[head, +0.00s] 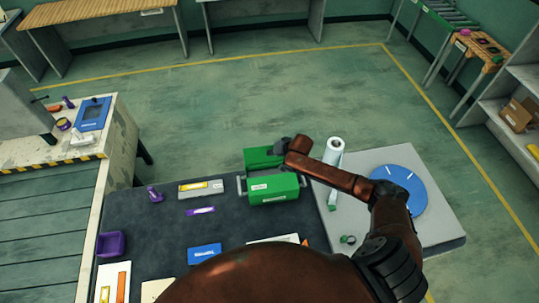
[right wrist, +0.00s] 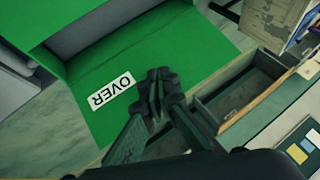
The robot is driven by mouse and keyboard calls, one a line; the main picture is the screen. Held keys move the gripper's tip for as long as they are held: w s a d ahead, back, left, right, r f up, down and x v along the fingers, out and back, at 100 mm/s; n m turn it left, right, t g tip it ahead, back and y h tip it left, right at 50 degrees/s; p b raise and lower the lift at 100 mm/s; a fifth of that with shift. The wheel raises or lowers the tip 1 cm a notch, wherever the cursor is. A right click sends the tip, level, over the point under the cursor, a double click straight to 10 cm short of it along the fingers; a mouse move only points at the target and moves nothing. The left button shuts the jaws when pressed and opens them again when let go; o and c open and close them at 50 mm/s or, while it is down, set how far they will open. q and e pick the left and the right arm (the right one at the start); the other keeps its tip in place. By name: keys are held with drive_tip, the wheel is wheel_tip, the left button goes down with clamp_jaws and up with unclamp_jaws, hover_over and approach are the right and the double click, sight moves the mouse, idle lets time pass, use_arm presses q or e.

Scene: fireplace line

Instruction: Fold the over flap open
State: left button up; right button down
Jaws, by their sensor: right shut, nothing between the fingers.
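A green box (head: 274,190) with a white label on its near face stands on the dark mat, with grey brackets at its sides. A green panel (head: 260,158) lies out behind it. In the right wrist view a green flap (right wrist: 190,52) bears a white label reading OVER (right wrist: 112,90). My right gripper (right wrist: 160,76) is shut and empty, its fingertips over the flap beside the label; whether they touch is unclear. In the head view the right gripper (head: 282,147) is at the panel's right end. My left gripper is not in view.
Purple pieces (head: 200,211), a grey case (head: 201,187) and a blue packet (head: 204,254) lie on the mat. Open floor is beyond the table.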

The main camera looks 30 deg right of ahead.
sight(269, 147)
drive_tip(key=shift+w+d+b, duration=0.25)
drive_tip(key=shift+w+b, duration=0.1)
drive_tip(key=shift+w, duration=0.45)
drive_tip(key=shift+w+d+b, duration=0.2)
drive_tip(key=shift+w+b, duration=0.1)
drive_tip(key=shift+w, duration=0.5)
drive_tip(key=s+r+p, duration=0.3)
drive_tip(key=r+p, duration=0.3)
drive_tip(key=p, duration=0.3)
drive_tip(key=shift+a, duration=0.45)
